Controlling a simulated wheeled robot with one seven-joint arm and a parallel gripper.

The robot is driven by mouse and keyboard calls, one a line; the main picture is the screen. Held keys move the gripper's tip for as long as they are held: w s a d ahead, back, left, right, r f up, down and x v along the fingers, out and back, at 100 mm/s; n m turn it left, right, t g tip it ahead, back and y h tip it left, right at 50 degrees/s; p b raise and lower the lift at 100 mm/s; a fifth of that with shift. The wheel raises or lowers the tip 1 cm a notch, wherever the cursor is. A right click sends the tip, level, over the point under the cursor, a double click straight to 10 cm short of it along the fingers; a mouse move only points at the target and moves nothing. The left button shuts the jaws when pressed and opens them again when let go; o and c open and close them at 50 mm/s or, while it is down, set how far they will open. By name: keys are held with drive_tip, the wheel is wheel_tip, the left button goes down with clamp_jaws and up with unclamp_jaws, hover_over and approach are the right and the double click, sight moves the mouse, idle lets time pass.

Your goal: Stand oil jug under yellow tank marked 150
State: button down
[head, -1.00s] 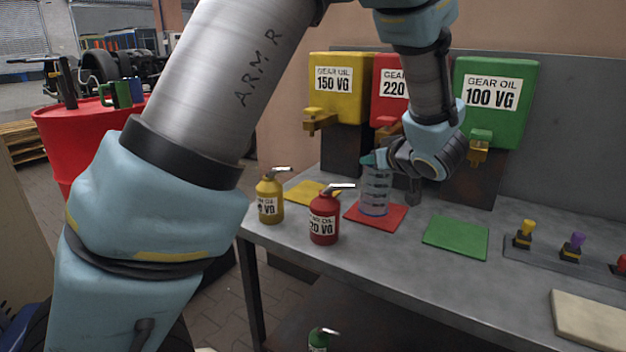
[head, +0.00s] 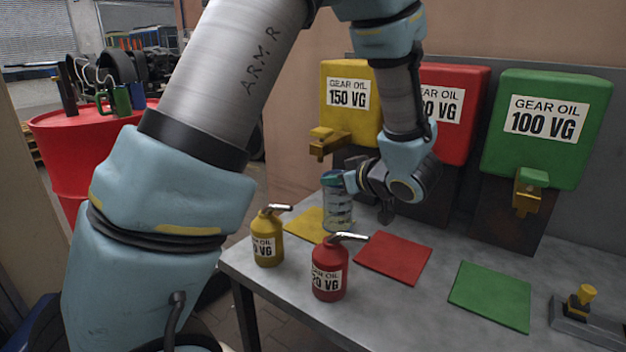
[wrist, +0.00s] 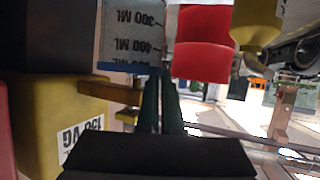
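The oil jug (head: 338,210) is clear, with measuring marks and a teal top. My gripper (head: 350,182) is closed at its top and holds it upright. The jug also shows upside down in the wrist view (wrist: 132,35), above the fingers (wrist: 162,105). The jug's base overlaps the right part of the yellow mat (head: 305,222); I cannot tell whether it touches. The yellow tank marked 150 VG (head: 348,125) stands behind, partly hidden by my arm. Its tap (head: 326,143) is above and a little left of the jug. The yellow tank also shows in the wrist view (wrist: 40,115).
A yellow oil can (head: 267,240) and a red oil can (head: 329,272) stand at the bench's front edge, close before the jug. The red mat (head: 393,258) and green mat (head: 490,295) are empty. Red (head: 460,85) and green (head: 548,125) tanks stand to the right.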

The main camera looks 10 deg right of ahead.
drive_tip(key=p+x, duration=0.2)
drive_tip(key=x, duration=0.6)
drive_tip(key=shift+w+a+f, duration=0.1)
drive_tip(key=shift+w+f, duration=0.05)
drive_tip(key=shift+f, duration=0.15)
drive_tip(key=c, duration=1.1)
unclamp_jaws()
drive_tip(key=shift+o, duration=0.2)
drive_tip(key=b+v, duration=0.1)
drive_tip(key=v, duration=1.1)
drive_tip(key=shift+b, duration=0.4)
